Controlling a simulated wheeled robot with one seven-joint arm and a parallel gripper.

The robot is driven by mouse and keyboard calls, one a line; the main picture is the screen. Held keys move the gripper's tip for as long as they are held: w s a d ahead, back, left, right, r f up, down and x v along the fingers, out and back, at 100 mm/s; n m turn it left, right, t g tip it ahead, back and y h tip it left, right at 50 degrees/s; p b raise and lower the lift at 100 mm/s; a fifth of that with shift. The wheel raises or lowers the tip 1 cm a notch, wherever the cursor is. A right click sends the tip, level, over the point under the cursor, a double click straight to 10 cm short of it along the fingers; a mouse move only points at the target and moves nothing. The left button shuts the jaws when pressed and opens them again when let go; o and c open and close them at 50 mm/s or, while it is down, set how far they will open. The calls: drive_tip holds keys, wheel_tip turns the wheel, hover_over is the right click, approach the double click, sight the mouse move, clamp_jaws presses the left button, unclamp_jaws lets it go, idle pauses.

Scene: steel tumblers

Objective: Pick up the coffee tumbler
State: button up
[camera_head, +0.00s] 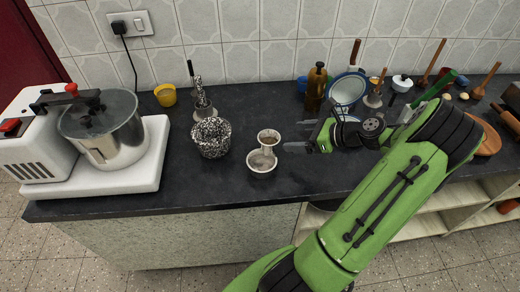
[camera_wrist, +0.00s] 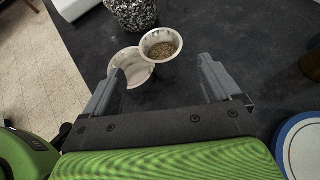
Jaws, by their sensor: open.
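The coffee tumbler (camera_head: 269,138) is a small steel cup with brown, grainy contents, standing on the dark counter. In the wrist view it (camera_wrist: 162,50) lies ahead between my finger lines. A second, wider steel tumbler (camera_head: 262,162) stands right beside it, nearer the counter's front edge; it also shows in the wrist view (camera_wrist: 132,66), partly hidden behind the coffee tumbler. I cannot tell whether the two touch. My gripper (camera_head: 295,136) is open and empty, just right of the coffee tumbler, with its fingers pointing towards it. The fingers appear apart from both tumblers.
A black-and-white speckled pot (camera_head: 211,137) stands left of the tumblers. A white machine with a steel bowl (camera_head: 102,128) fills the left end. A brown bottle (camera_head: 315,88) and a blue-rimmed plate (camera_head: 348,90) stand behind my gripper. The counter in front of the pot is clear.

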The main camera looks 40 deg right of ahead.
sight(261, 138)
drive_tip(key=b+x, duration=0.4)
drive_tip(key=x, duration=0.9)
drive_tip(key=shift+f+b, duration=0.25)
drive_tip(key=shift+b, duration=0.15)
drive_tip(key=shift+s+d+r, duration=0.1)
drive_tip(key=shift+s+r, duration=0.05)
drive_tip(key=c, duration=1.2)
drive_tip(key=shift+o, duration=0.2)
drive_tip(key=shift+r, duration=0.1)
